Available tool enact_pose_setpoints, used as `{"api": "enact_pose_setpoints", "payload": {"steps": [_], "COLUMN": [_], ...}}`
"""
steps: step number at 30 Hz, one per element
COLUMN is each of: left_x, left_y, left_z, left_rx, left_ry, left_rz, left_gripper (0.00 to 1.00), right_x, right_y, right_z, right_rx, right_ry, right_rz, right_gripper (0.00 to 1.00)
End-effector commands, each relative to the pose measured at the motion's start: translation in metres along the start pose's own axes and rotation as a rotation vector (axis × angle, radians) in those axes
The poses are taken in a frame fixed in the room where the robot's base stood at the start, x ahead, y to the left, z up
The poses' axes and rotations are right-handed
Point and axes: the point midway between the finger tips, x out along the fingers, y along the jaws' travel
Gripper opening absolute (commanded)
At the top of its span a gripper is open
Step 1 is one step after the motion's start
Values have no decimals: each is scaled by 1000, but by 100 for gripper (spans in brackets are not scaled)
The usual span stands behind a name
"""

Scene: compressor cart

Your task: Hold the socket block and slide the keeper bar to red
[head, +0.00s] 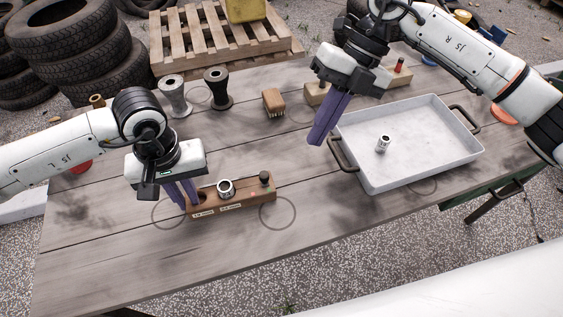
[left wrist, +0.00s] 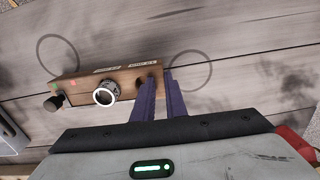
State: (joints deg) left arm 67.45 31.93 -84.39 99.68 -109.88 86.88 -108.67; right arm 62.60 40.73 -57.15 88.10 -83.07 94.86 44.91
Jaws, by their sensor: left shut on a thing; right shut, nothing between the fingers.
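The wooden socket block (head: 238,203) lies on the table with two labels on its front face. A silver ring-shaped socket (head: 225,187) stands in it, and a dark hole shows at its left end. A black knob (head: 264,178) stands at its right end, near a red mark (head: 253,192); in the left wrist view the knob (left wrist: 55,102) is near a green and a red mark. The bar itself is hard to make out. My left gripper (head: 184,205) is shut on the block's left end. My right gripper (head: 316,138) is shut and empty, above the table right of the block.
A white tray (head: 405,165) with handles holds a silver socket (head: 383,144). Two spools (head: 217,90), a brush (head: 273,103) and wooden blocks stand at the back. The table between block and tray is clear.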

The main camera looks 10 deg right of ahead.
Motion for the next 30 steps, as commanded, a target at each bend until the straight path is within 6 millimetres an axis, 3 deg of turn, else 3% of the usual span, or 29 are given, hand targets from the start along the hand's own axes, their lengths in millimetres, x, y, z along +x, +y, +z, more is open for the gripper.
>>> {"api": "enact_pose_setpoints", "payload": {"steps": [6,19,23,30], "left_x": [0,0,0,-1], "left_y": [0,0,0,0], "left_z": [0,0,0,0], "left_rx": [-1,0,0,0], "left_ry": [1,1,1,1], "left_rz": [1,1,1,1], "left_gripper": [0,0,0,0], "right_x": [-12,-12,0,47], "right_y": [-14,-14,-13,-8], "right_z": [6,6,4,0], "right_rx": [260,285,283,284], "right_ry": [85,95,98,99], "right_rz": [96,105,103,104], "right_gripper": [0,0,0,0]}}
